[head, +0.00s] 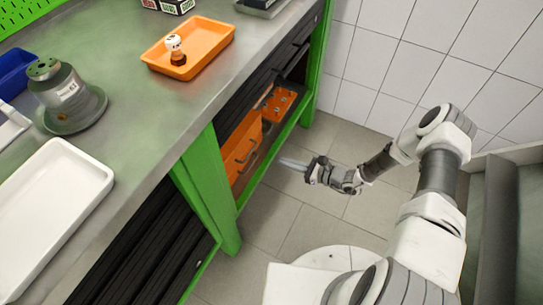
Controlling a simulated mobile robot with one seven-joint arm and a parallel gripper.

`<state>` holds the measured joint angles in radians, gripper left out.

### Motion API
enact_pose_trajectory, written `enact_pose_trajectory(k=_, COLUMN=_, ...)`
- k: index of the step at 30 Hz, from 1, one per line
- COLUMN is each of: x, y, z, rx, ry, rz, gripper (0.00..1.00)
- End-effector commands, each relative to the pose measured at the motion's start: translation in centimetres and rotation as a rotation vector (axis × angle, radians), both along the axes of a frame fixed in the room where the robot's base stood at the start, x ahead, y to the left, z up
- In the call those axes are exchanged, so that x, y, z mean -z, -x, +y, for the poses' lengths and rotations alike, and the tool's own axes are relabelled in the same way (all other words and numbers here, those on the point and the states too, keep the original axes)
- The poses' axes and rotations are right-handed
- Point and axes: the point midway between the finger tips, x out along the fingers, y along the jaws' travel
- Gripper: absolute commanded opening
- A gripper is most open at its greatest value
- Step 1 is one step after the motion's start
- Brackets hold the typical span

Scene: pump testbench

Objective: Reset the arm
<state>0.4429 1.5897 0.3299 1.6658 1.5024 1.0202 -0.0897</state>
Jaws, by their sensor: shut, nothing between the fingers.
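My gripper (293,164) is at the end of my white and grey arm, over the tiled floor to the right of the green-framed workbench. Its fingers are shut and hold nothing. It points left, towards an open drawer compartment (252,140) with orange bins under the bench. I cannot tell how far apart the fingertips and the drawer are. The arm is extended forward and bent at its joints.
The bench top (135,115) holds an orange tray (212,50) with a small white and brown object (176,48), a grey pump part (65,92), a white tray (95,165) and a blue bin (14,72). A white tiled wall (375,60) stands behind. Floor (285,205) around my gripper is clear.

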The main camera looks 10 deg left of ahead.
Motion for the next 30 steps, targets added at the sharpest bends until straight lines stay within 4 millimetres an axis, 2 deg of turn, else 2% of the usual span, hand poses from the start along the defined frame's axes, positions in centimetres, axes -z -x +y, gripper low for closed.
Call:
enact_pose_trajectory(k=1, x=-0.3, y=0.2, z=-0.9, rx=0.003, ry=0.001, rz=0.002, gripper=0.00)
enact_pose_trajectory(k=6, x=-0.6, y=0.8, z=-2.4, rx=0.001, ry=0.000, rz=0.001, gripper=0.00)
enact_pose_trajectory(k=16, x=-0.6, y=1.0, z=-2.7, rx=-0.002, ry=0.001, rz=-0.001, gripper=0.00)
enact_pose_trajectory(k=19, x=-1.4, y=0.8, z=-2.8, rx=-0.025, ry=0.015, rz=-0.019, gripper=0.00)
enact_pose_trajectory(k=23, x=-4.1, y=0.3, z=-3.2, rx=-0.105, ry=0.063, rz=-0.082, gripper=0.00)
enact_pose_trajectory(k=30, x=-11.2, y=0.3, z=-4.0, rx=-0.321, ry=0.204, rz=-0.240, gripper=0.00)
